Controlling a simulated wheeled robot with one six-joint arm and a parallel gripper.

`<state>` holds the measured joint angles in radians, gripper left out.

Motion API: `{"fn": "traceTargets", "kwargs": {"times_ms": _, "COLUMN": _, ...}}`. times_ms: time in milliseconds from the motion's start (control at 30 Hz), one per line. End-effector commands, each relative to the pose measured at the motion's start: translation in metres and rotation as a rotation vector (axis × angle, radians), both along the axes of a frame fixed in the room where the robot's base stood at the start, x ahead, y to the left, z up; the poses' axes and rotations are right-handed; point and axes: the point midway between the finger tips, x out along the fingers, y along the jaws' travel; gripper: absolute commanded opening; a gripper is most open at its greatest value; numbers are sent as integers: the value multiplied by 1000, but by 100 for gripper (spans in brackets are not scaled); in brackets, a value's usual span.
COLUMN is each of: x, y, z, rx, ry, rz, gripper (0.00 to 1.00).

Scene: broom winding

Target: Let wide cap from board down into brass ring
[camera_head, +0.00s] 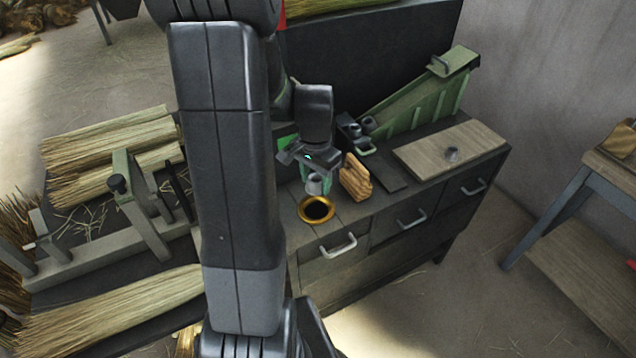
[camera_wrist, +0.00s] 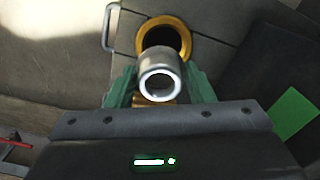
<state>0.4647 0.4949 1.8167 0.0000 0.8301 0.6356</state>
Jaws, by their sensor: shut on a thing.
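My gripper (camera_wrist: 160,92) has green fingers and is shut on a grey metal cap (camera_wrist: 160,76), a short round piece with an open, bright-rimmed end facing the wrist camera. In the head view the cap (camera_head: 315,184) hangs under my gripper (camera_head: 314,178), just behind the brass ring as seen there. The brass ring (camera_head: 316,209) lies on the cabinet top near its front edge, with a dark opening. In the wrist view the brass ring (camera_wrist: 184,38) is beyond the cap, which overlaps its lower edge. The cap looks apart from the ring; its exact height is unclear. The board (camera_head: 425,157) lies at right with a small grey piece on it.
A wooden block (camera_head: 355,178) stands close to the right of the ring. A dark flat plate (camera_head: 389,177) lies beyond it. A green ribbed chute (camera_head: 415,98) rises at the back. Broom bundles (camera_head: 110,150) lie at left. My arm hides part of the bench.

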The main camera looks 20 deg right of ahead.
Motion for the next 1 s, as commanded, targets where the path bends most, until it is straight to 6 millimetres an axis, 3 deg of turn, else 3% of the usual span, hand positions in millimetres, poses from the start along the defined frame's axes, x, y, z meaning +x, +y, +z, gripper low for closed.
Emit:
{"fn": "traceTargets", "kwargs": {"times_ms": 33, "x": 0, "y": 0, "z": -14, "rx": 0, "ry": 0, "rz": 0, "gripper": 27}}
{"fn": "traceTargets", "kwargs": {"times_ms": 100, "x": 0, "y": 0, "z": -21, "rx": 0, "ry": 0, "rz": 0, "gripper": 27}}
{"fn": "traceTargets", "kwargs": {"times_ms": 567, "x": 0, "y": 0, "z": -39, "rx": 0, "ry": 0, "rz": 0, "gripper": 27}}
{"fn": "traceTargets", "kwargs": {"times_ms": 1000, "x": 0, "y": 0, "z": -81, "rx": 0, "ry": 0, "rz": 1, "gripper": 27}}
